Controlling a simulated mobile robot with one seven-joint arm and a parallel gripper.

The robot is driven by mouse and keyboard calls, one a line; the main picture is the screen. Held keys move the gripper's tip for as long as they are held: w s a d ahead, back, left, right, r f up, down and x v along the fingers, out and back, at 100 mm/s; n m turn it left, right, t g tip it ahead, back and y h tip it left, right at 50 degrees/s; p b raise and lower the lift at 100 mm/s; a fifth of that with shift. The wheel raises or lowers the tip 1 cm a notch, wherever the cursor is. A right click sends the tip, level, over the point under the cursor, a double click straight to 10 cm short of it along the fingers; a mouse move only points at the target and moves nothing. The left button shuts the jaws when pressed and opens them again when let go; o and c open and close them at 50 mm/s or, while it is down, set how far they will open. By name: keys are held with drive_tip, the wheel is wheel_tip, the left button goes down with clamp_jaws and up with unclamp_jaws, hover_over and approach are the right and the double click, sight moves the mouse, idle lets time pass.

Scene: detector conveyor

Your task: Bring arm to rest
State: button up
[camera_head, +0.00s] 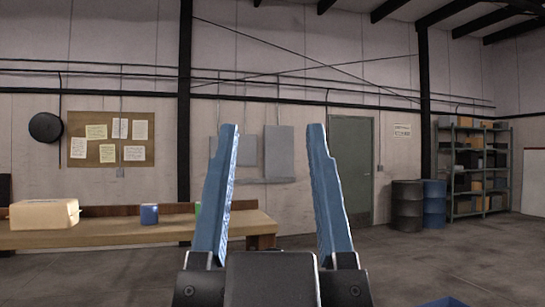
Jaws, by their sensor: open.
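My gripper (273,130) is in the lower middle of the head view. Its two blue fingers point up and stand wide apart. The gap between them is empty, and the back wall shows through it.
A wooden workbench (110,234) at the left bears a tan box (44,214), a blue mug (149,214) and a partly hidden green thing. A black barrel (407,205), a blue barrel (434,203) and shelving (475,165) stand at the right. Open floor lies before them.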

wheel_tip(320, 180, up, 12)
drive_tip(key=p, duration=1.1)
drive_tip(key=shift+f+p, duration=0.15)
drive_tip(key=shift+p, duration=0.2)
